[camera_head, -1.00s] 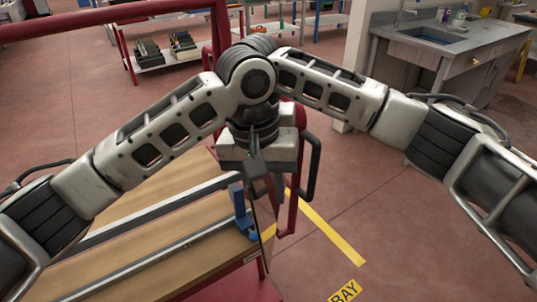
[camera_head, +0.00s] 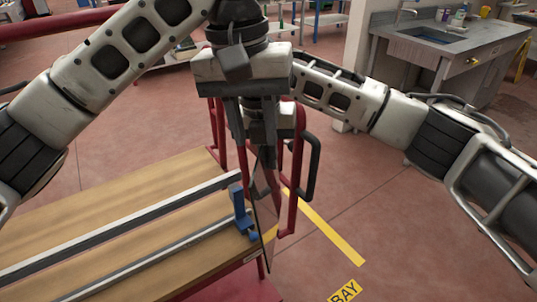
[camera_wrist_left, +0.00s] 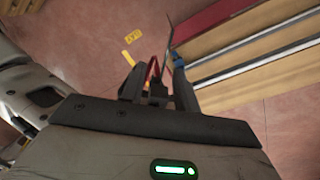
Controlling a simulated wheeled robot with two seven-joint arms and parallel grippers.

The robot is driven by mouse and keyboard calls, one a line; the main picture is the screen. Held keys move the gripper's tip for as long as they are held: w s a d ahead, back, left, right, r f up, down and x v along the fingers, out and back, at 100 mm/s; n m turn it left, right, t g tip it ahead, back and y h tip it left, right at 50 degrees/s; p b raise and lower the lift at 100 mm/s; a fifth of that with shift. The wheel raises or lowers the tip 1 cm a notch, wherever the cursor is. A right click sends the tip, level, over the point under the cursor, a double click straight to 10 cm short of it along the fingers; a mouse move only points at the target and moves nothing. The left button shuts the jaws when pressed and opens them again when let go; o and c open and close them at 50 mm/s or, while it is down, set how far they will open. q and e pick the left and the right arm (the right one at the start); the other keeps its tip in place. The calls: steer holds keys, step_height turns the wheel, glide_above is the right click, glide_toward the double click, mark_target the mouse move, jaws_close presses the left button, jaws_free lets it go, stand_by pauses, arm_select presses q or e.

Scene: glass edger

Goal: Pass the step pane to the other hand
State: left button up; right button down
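The step pane (camera_head: 264,235) shows nearly edge-on in the head view as a thin dark line, hanging upright beside the end of the bench. My right gripper (camera_head: 263,188) appears shut on it; its body is partly hidden behind my left gripper. My left gripper (camera_head: 253,144) is higher and nearer the camera, its two fingers apart and empty, pointing down above the pane's upper part. In the left wrist view the left fingers (camera_wrist_left: 157,82) also stand apart. A thin dark edge, probably the pane (camera_wrist_left: 169,35), shows beyond them.
The wooden bench (camera_head: 120,215) with metal rails and a blue stop (camera_head: 240,210) lies just left of the pane. A red frame with a dark handle (camera_head: 312,165) stands behind the grippers. A sink unit (camera_head: 440,50) is at the back right. Floor to the right is open.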

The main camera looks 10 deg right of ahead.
arm_select(q)
steer(key=s+a+f+m+g+y, duration=0.1)
steer(key=s+a+f+m+g, duration=0.2)
steer(key=s, duration=0.5)
steer(key=s+a+f+g+y, duration=0.25)
steer(key=s+a+f, duration=0.2)
steer(key=s, duration=0.45)
steer(key=w+d+f+m+t+h, duration=0.1)
steer(key=w+d+f+t+h, duration=0.15)
steer(key=w+f+h, duration=0.4)
steer(key=w+d+f+t+h, duration=0.2)
steer(key=w+f+t+h, duration=0.15)
steer(key=w+f, duration=0.6)
steer(key=w+a+f+t, duration=0.5)
steer(key=w+a+t, duration=0.1)
steer(key=t, duration=0.3)
steer(key=s+a+f+n+y, duration=0.2)
steer(key=s+a+f, duration=0.2)
steer(key=s, duration=0.4)
steer(key=s+a+f+n+t+y, duration=0.1)
steer(key=s+a+f+n+y, duration=0.2)
steer(key=s, duration=0.6)
steer(key=shift+s+a+f, duration=0.25)
steer(key=shift+a+f, duration=0.35)
steer(key=shift+a, duration=0.6)
